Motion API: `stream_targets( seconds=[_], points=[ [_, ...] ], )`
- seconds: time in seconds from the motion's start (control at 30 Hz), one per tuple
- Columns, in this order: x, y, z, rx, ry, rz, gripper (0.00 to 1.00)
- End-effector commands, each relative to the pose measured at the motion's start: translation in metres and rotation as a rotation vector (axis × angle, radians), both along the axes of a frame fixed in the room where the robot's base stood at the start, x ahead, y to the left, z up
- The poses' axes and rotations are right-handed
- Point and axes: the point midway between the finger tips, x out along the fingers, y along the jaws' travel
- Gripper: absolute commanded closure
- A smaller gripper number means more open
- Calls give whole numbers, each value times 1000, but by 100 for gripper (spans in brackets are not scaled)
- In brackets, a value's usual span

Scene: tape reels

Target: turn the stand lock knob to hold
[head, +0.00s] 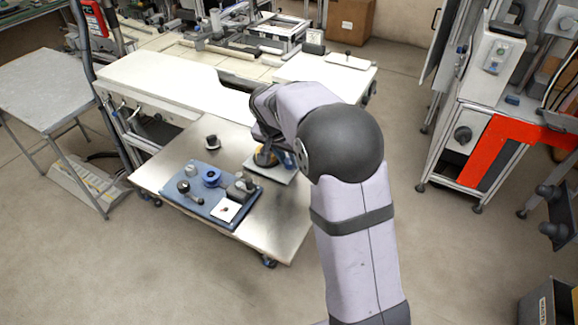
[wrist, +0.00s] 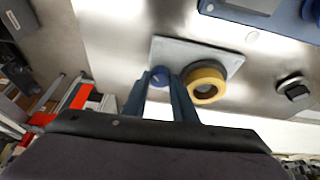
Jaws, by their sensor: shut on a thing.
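The stand is a grey plate (wrist: 222,54) on the metal table; its edge also shows in the head view (head: 283,178). A yellow tape reel (wrist: 205,72) stands on it and is partly covered by my arm in the head view (head: 263,159). The round blue lock knob (wrist: 160,71) is beside the reel, on the same plate. My gripper (wrist: 160,82) has its two blue fingers on either side of the knob and is shut on it. Which way the knob is turned cannot be told, and no marking on it is readable.
A blue board (head: 189,205) with a blue reel (head: 211,176), dark fittings and a white square lies left of the stand. A small dark-topped piece (head: 212,142) stands near the table's back edge. The metal table (head: 279,232) is bare in front of the stand.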

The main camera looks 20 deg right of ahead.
Motion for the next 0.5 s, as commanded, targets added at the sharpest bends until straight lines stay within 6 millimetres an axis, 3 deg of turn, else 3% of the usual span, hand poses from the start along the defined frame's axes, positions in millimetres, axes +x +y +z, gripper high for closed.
stream_targets(
  seconds=[0.5],
  points=[
    [4, 3, 1, 1, -1, -488, 98]
  ],
)
